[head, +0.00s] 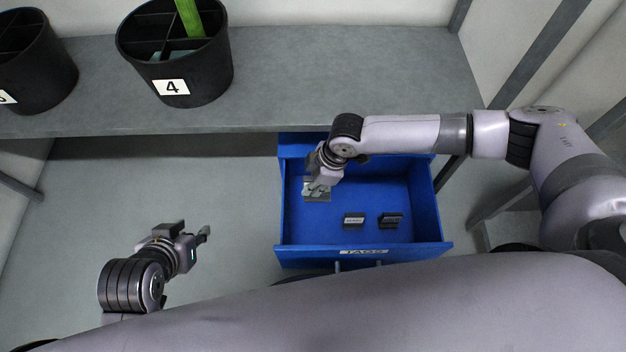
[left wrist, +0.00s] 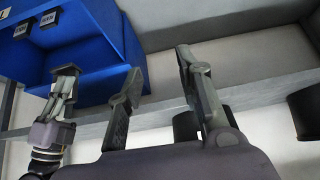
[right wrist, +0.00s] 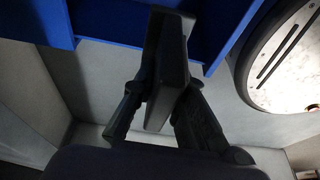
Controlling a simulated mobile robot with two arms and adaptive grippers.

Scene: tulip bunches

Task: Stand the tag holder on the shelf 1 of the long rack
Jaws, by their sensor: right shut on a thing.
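My right gripper (head: 318,190) is over the left part of the open blue drawer (head: 429,205). In the right wrist view it is shut on a dark, flat-sided tag holder (right wrist: 168,62). The fingers mostly hide this holder in the head view. Two more small black tag holders lie in the drawer, one with a pale label (head: 354,220) and one beside it (head: 391,220). My left gripper (head: 188,233) is open and empty, left of the drawer. Its spread fingers show in the left wrist view (left wrist: 160,68). I cannot tell which shelf is shelf 1.
A grey shelf (head: 300,80) runs along the back, above the drawer. A black divided bucket marked 4 (head: 195,80) with a green stem stands on it, and another black bucket (head: 35,70) stands at far left. The shelf is clear right of bucket 4.

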